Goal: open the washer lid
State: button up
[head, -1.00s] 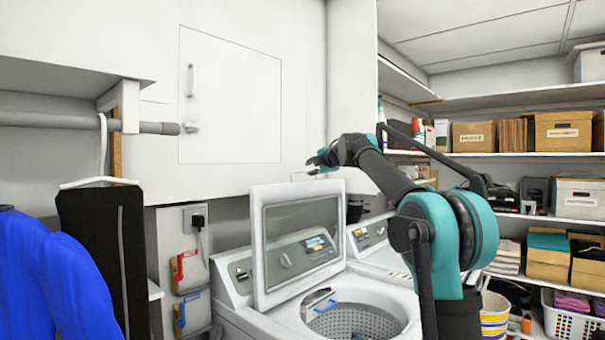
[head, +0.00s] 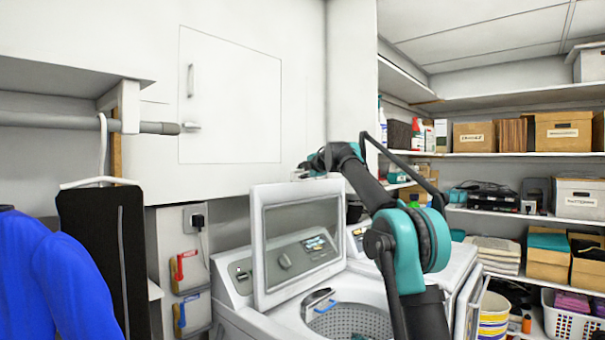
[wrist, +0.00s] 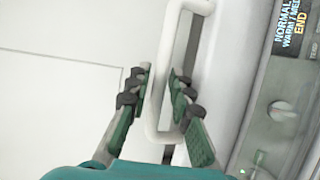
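The washer (head: 240,318) stands in the lower middle of the head view. Its white-framed lid (head: 259,250) with a see-through window stands upright, and the tub (head: 355,322) below is uncovered. My gripper (head: 304,172) is up by the lid's top edge, in front of the white wall. In the wrist view my gripper (wrist: 160,78) has its two green-padded fingers on either side of a white looped bar (wrist: 163,100), which looks like the lid's handle. The fingers are apart; firm contact with the bar does not show. The control panel (wrist: 275,110) is at right.
A second machine (head: 440,265) stands right of the washer, partly behind my arm. A cabinet door (head: 230,95) is on the wall behind. A rail (head: 60,121) with hanging clothes is at left. Shelves with boxes (head: 563,131) fill the right side.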

grip_shut()
jog(key=shift+s+d, duration=0.1)
jog(key=s+d, duration=0.5)
jog(key=d, duration=0.2)
jog(key=shift+s+f, duration=0.3)
jog(key=shift+o, duration=0.2)
grip_release()
jog(key=shift+d, duration=0.1)
jog(key=v, duration=1.2)
